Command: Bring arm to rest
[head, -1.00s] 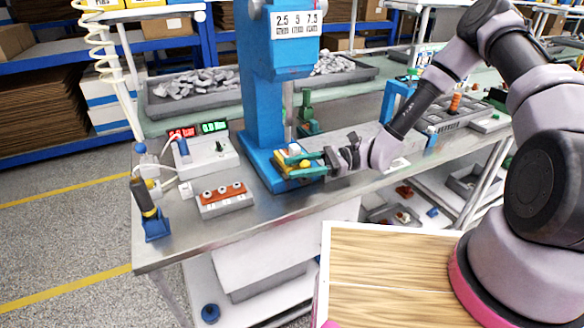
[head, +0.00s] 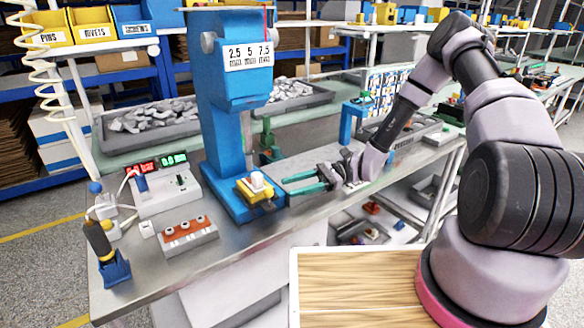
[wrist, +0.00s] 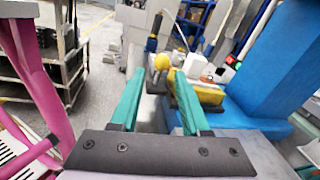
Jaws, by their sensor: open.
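My gripper (head: 306,182) is open and empty, with green fingers, just right of the blue press (head: 228,130) above the steel bench. A yellow fixture with a white block on top (head: 257,190) sits on the press base, left of my fingertips and apart from them. In the wrist view my two green fingers (wrist: 157,100) are spread wide with nothing gripped. The yellow fixture (wrist: 208,92) shows beyond the right finger, and the blue press column (wrist: 285,80) stands to the right.
Grey part trays (head: 160,145) lie behind. Bare bench top (head: 260,232) runs along the front.

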